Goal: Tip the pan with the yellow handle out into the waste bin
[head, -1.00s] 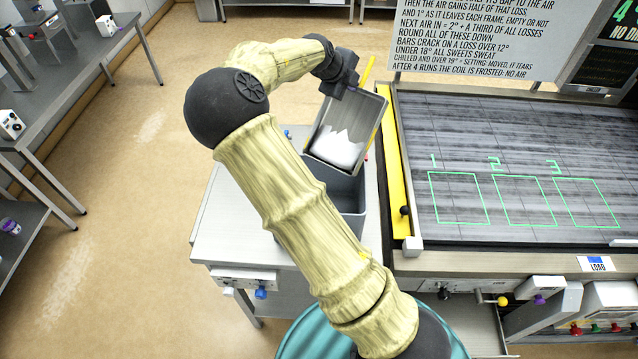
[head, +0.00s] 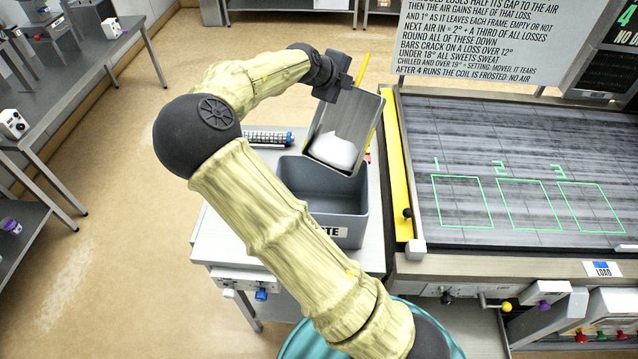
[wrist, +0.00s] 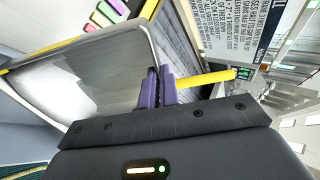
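The pan (head: 351,119) is a grey metal tray with a yellow handle (head: 362,68) and white contents (head: 334,151) gathered at its lower end. It is tilted steeply, its low end over the back part of the waste bin. My gripper (wrist: 160,88) is shut on the pan at its rim near the handle, its purple fingers showing in the wrist view; the yellow handle also shows there (wrist: 205,78). The waste bin (head: 350,205) is an open grey box with a partly hidden label, standing on the side table. My arm covers part of its front left.
A black-and-white roller-like item (head: 264,139) lies on the side table (head: 222,240) behind the bin. To the right is a dark work surface (head: 520,150) with green numbered frames and a yellow edge strip (head: 397,170). A sign (head: 480,40) stands behind it.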

